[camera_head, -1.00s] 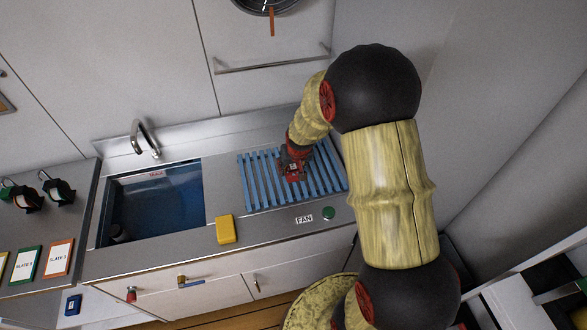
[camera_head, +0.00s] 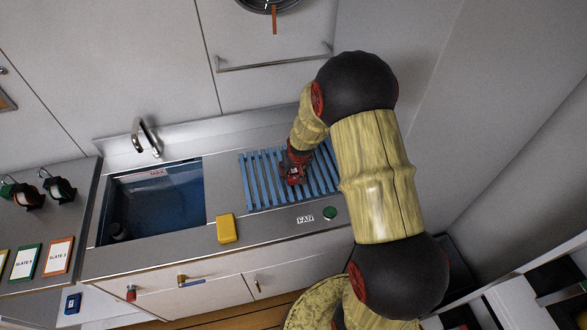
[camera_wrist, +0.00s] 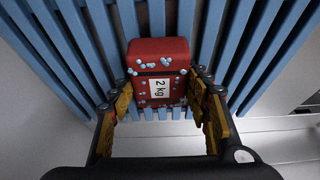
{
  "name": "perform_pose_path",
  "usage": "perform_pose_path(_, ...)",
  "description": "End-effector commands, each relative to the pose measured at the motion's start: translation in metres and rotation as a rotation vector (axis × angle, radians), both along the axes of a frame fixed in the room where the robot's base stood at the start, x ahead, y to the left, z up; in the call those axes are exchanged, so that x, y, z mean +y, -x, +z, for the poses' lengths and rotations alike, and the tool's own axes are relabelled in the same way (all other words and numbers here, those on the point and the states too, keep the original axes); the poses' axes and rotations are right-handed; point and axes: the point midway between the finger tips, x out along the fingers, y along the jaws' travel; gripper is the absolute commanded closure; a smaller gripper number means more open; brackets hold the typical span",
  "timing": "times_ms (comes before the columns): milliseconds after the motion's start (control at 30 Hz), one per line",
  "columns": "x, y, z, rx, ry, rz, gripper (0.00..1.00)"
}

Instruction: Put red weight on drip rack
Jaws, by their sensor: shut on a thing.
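The red weight (camera_wrist: 158,57) carries a white "2 kg" label and has light blue drops on its surface. In the wrist view it sits between the fingers of my gripper (camera_wrist: 158,98), which is shut on it. The blue slatted drip rack (camera_wrist: 75,35) lies directly beneath or behind it; I cannot tell whether the weight touches the slats. In the head view my gripper (camera_head: 293,176) is over the middle of the drip rack (camera_head: 262,185), and the weight is mostly hidden there by the gripper.
A sink basin (camera_head: 165,200) with water lies left of the rack. A yellow block (camera_head: 227,229) stands on the counter between them, near the front. A green button (camera_head: 329,213) and FAN label (camera_head: 306,219) are in front of the rack. Slates (camera_head: 57,256) lie far left.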

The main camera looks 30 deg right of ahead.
Motion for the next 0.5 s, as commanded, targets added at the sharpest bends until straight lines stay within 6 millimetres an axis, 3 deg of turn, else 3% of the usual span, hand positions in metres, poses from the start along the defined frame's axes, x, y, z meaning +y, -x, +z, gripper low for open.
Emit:
perform_pose_path(200,-0.0012,-0.0037,0.0013,-0.010,0.003,0.000,1.00)
perform_pose_path(233,0.0001,0.0004,-0.0024,0.001,0.000,0.000,0.51)
perform_pose_path(500,0.0001,0.0004,-0.0021,0.001,0.000,0.000,0.35)
